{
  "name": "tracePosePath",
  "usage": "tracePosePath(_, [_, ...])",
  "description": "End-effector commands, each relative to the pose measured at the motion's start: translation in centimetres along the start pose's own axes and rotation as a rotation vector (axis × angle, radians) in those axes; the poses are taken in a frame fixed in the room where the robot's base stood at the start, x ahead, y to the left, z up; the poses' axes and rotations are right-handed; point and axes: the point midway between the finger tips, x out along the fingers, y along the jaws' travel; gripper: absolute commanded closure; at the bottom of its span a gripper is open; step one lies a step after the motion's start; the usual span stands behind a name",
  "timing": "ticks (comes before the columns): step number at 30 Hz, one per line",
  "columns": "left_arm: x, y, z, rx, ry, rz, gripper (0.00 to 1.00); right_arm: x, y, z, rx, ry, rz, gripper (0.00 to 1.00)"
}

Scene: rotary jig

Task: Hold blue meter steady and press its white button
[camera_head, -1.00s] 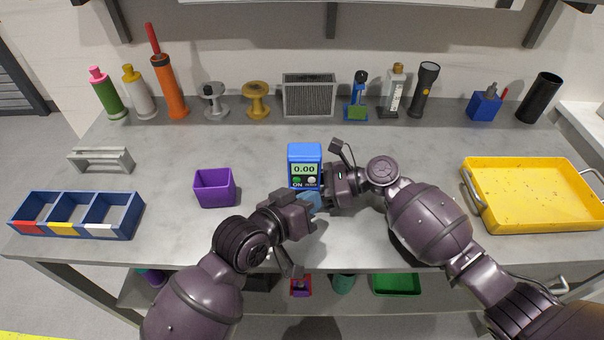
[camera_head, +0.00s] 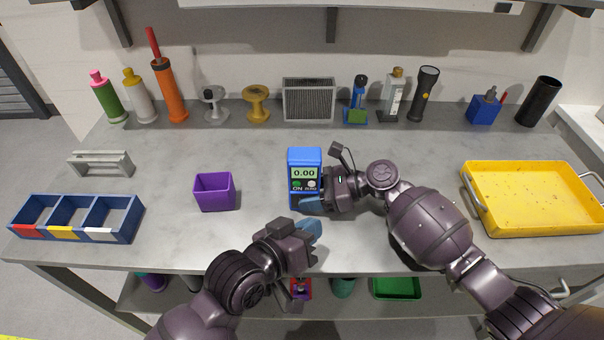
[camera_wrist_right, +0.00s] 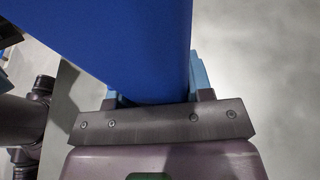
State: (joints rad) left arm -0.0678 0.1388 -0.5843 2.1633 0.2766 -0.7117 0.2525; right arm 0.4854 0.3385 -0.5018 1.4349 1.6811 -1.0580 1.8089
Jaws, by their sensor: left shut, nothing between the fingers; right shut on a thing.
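The blue meter (camera_head: 304,158) stands upright on the grey bench, its screen reading 0.00. My right gripper (camera_head: 324,196) is shut on the meter's lower right side. In the right wrist view the blue meter body (camera_wrist_right: 130,45) fills the space between the light-blue fingers (camera_wrist_right: 195,80). My left gripper (camera_head: 313,232) is shut and empty, in front of and below the meter, apart from it. The meter's lower part is partly hidden by my right gripper.
A purple bin (camera_head: 214,192) stands left of the meter. A blue three-part tray (camera_head: 120,228) is at the left, a yellow tray (camera_head: 535,228) at the right. Bottles, spools, a grey vent box (camera_head: 309,100) and a flashlight (camera_head: 424,95) line the back. Bench between is clear.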

Motion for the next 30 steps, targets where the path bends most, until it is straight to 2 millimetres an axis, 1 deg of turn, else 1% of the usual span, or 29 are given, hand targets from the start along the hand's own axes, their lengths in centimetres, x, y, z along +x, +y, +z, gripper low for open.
tracePosePath(1, [0.0, 0.0, 0.0, 0.000, 0.000, 0.000, 1.00, 0.0, 0.0, -0.1, 0.001, 0.001, 0.000, 0.67])
tracePosePath(2, [0.0, 0.0, 0.0, 0.000, 0.000, 0.000, 1.00, 0.0, 0.0, -0.1, 0.001, 0.001, 0.000, 0.52])
tracePosePath(6, [0.0, 0.0, 0.0, 0.000, 0.000, 0.000, 1.00, 0.0, 0.0, -0.1, 0.001, 0.001, 0.000, 0.30])
tracePosePath(7, [0.0, 0.0, 0.0, 0.000, 0.000, 0.000, 1.00, 0.0, 0.0, -0.1, 0.001, 0.001, 0.000, 0.26])
tracePosePath(8, [0.0, 0.0, 0.0, 0.000, 0.000, 0.000, 1.00, 0.0, 0.0, 0.0, 0.000, 0.001, 0.000, 0.23])
tracePosePath(16, [0.0, 0.0, 0.0, 0.000, 0.000, 0.000, 1.00, -0.1, 0.0, 0.0, 0.000, 0.000, 0.000, 0.23])
tracePosePath(20, [0.0, 0.0, 0.0, 0.000, 0.000, 0.000, 1.00, -0.9, 0.0, -0.1, 0.000, 0.002, -0.001, 0.23])
tracePosePath(23, [0.0, 0.0, 0.0, 0.000, 0.000, 0.000, 1.00, -2.3, -0.1, -0.1, 0.000, 0.002, -0.002, 0.23])
tracePosePath(30, [0.0, 0.0, 0.0, 0.000, 0.000, 0.000, 1.00, -6.9, 0.0, -0.1, 0.000, 0.003, -0.001, 0.23])
